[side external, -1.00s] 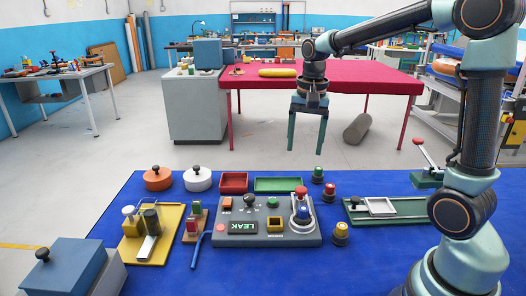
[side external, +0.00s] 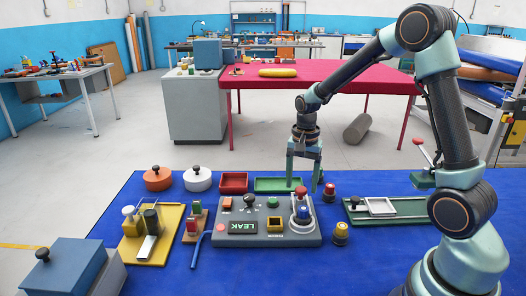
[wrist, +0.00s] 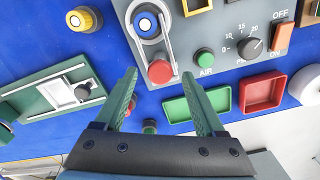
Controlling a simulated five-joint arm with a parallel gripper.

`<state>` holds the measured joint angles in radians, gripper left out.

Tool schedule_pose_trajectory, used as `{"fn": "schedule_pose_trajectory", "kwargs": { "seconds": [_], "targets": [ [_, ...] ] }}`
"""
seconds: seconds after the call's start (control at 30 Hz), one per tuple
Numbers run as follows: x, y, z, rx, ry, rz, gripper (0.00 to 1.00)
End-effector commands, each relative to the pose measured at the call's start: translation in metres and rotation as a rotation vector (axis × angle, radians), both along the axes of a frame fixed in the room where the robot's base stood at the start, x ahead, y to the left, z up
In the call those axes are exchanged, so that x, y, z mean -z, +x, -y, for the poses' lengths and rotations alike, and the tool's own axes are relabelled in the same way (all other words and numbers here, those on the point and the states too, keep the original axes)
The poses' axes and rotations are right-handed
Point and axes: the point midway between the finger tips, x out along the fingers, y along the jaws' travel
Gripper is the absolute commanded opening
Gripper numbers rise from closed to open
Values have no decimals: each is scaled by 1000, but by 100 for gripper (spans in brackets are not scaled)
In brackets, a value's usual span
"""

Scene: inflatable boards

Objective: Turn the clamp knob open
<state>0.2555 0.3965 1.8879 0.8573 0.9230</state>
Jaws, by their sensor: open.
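No readable label marks the clamp knob. A red round knob (wrist: 159,71) stands on a pale bar beside a blue valve piece in a white ring (wrist: 146,25); the ring also shows on the grey panel (side external: 270,238) in the side view. A black knob (wrist: 83,92) sits at the white slide frame on the green rail plate (side external: 410,208). My gripper (side external: 302,187) is open and empty, pointing down over the panel's back right. In the wrist view, the red knob appears between its green fingertips (wrist: 159,74); it cannot be told whether they are level with it.
A black pressure dial (wrist: 250,46), a green AIR button (wrist: 204,57) and an orange switch are on the panel. Red (side external: 233,182) and green (side external: 278,185) trays lie behind it. Small coloured knobs stand right of it, including a yellow one (side external: 341,230).

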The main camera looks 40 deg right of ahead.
Motion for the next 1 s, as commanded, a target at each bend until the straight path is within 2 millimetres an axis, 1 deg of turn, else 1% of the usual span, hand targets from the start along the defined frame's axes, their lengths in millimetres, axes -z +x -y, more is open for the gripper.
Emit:
{"fn": "schedule_pose_trajectory", "kwargs": {
  "seconds": [0.03,0.13,0.43,0.47,0.5,0.57,0.6,0.63,0.87,1.0],
  "targets": [
    [5,0,0,0,0,-2,72],
    [10,0,0,0,1,-1,72],
    [12,0,0,0,0,0,72],
    [12,0,0,0,0,0,64],
    [12,0,0,0,0,0,49],
    [12,0,0,0,0,0,26],
    [12,0,0,0,0,0,11],
    [12,0,0,0,0,0,0],
    [11,0,0,-10,0,0,0],
    [11,0,0,-46,0,0,0]
  ]
}}
